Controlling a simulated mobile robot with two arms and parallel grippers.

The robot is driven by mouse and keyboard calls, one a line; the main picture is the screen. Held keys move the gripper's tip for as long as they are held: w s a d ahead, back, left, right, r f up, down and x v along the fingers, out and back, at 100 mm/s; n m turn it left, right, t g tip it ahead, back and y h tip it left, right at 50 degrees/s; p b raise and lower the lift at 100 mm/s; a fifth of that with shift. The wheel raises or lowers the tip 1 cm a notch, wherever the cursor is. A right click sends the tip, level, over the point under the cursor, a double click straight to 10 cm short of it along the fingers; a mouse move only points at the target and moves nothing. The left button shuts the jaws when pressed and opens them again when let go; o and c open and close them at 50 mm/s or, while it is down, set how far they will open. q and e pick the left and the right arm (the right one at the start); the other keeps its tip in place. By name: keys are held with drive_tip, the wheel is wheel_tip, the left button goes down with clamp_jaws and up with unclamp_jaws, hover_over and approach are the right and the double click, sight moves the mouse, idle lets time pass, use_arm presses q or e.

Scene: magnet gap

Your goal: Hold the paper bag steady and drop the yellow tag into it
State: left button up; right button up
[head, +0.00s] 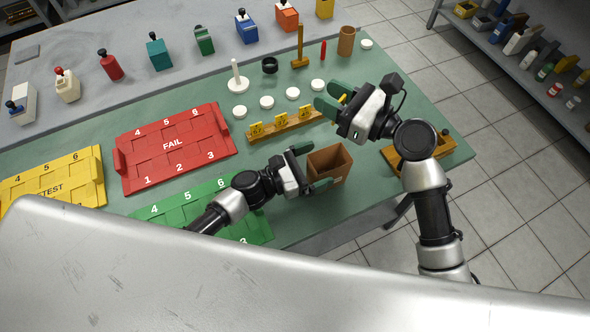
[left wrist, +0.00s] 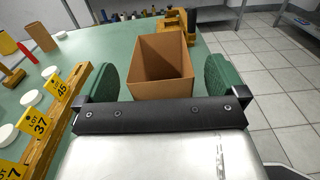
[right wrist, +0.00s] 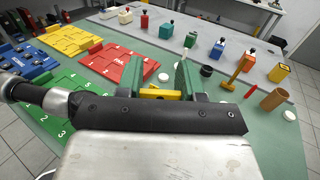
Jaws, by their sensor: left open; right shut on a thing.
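The open brown paper bag (head: 341,163) stands upright near the table's front edge. My left gripper (head: 311,169) is open beside it. In the left wrist view the bag (left wrist: 163,84) stands between the two green fingers (left wrist: 160,80), with a small gap visible at the left finger. The bag's visible inside looks empty. My right gripper (head: 330,99) is raised above the table, behind the bag. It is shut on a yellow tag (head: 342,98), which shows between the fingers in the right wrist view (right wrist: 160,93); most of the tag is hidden.
A wooden rack (head: 290,126) with several yellow lot tags stands left of the right gripper. A wooden tray (head: 437,153) lies right of the bag. White discs, a red FAIL tray (head: 175,146) and a green tray (head: 262,229) lie to the left.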

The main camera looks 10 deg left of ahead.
use_arm(q)
drive_tip(key=shift+x, duration=1.15)
drive_tip(key=c, duration=1)
use_arm(e)
drive_tip(key=f, duration=0.1)
drive_tip(key=d+f, duration=0.1)
drive_tip(key=f, duration=0.1)
drive_tip(key=d+f, duration=0.1)
drive_tip(key=f, duration=0.1)
drive_tip(key=shift+f, duration=2.95)
drive_tip(key=o, duration=1)
drive_tip(key=shift+c, duration=0.2)
drive_tip(key=v, duration=1.2)
